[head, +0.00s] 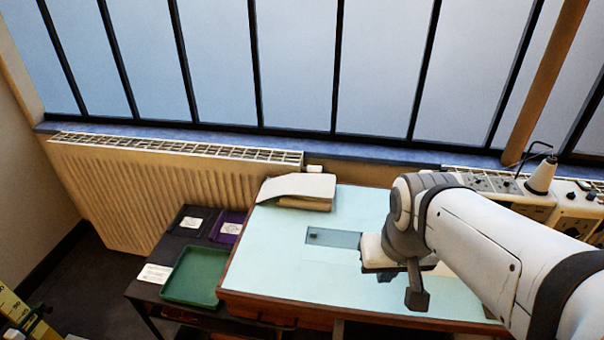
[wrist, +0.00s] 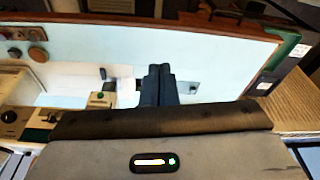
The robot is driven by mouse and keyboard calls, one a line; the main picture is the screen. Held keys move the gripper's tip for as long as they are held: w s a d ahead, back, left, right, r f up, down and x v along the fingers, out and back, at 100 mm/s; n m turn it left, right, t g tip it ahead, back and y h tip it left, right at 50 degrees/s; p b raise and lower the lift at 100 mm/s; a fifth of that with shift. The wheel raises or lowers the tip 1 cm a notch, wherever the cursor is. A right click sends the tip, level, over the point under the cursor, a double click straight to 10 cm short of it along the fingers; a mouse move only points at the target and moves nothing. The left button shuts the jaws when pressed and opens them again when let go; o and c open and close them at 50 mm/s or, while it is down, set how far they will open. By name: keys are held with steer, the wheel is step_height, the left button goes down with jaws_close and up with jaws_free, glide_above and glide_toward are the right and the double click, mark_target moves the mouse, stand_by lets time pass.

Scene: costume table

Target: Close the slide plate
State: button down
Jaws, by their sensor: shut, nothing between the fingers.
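The slide plate (head: 333,238) is a grey-blue metal rectangle set into the pale blue table top, with a small dark spot near its left end. In the wrist view, part of the slide plate (wrist: 187,88) shows just right of my gripper (wrist: 160,68). The dark fingers are shut together, empty, and point down over the plate area. In the head view my gripper (head: 380,262) is at the plate's right end and hides what lies there. I cannot tell whether the fingertips touch the plate, or see any gap beside it.
The pale table (head: 270,265) has a wooden edge and clear room left of the plate. A cream block with a cloth (head: 300,190) lies at the back. A green tray (head: 192,275) stands lower left. Cream sewing machine parts (wrist: 65,75) stand left in the wrist view.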

steer(key=w+a+f+n+g+h+b, duration=0.15)
steer(key=w+a+n, duration=0.3)
steer(key=w, duration=0.45)
steer(key=w+a+f+n+b, duration=0.25)
steer(key=w+a+n, duration=0.2)
steer(key=w, duration=0.35)
steer(key=w+a+f+n+g+h+b, duration=0.15)
steer(key=w+a+n, duration=0.3)
steer(key=w, duration=0.45)
steer(key=n+h+b, duration=0.1)
steer(key=n+b, duration=0.1)
steer(key=n, duration=0.2)
glide_toward(308, 236)
steer(key=f, duration=0.1)
steer(key=a+f, duration=0.1)
steer(key=f, duration=0.1)
steer(key=a+f, duration=0.1)
steer(key=f, duration=0.1)
steer(key=shift+a+f, duration=0.15)
steer(key=shift+a, duration=0.05)
steer(key=d, duration=0.3)
steer(key=shift+d+p, duration=0.2)
steer(key=shift+p, duration=0.1)
steer(key=shift+d+f, duration=0.1)
steer(key=shift+d, duration=0.3)
steer(key=shift+s, duration=0.1)
